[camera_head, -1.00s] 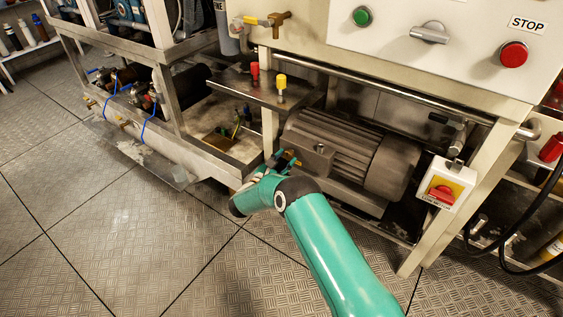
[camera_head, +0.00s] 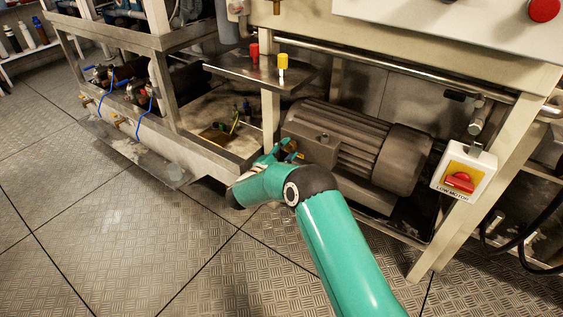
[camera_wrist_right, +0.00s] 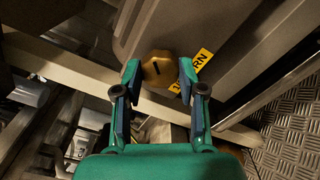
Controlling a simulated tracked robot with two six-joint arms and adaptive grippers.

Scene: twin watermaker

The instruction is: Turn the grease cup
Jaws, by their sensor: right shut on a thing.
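The grease cup is a brass, many-sided cap (camera_wrist_right: 157,71) with a dark slot mark in its face, on the side of the grey motor (camera_head: 355,145). In the right wrist view my right gripper (camera_wrist_right: 160,72) has one fingertip on each side of the cap and is shut on it. In the head view the right gripper (camera_head: 287,152) is at the motor's lower left end, and the cup itself cannot be made out there. My left gripper is not in view.
A yellow label (camera_wrist_right: 202,61) sits beside the cup. A red-and-yellow motor switch (camera_head: 462,181) hangs on the frame to the right. A shelf (camera_head: 245,78) with red and yellow caps is above left. The floor in front is clear.

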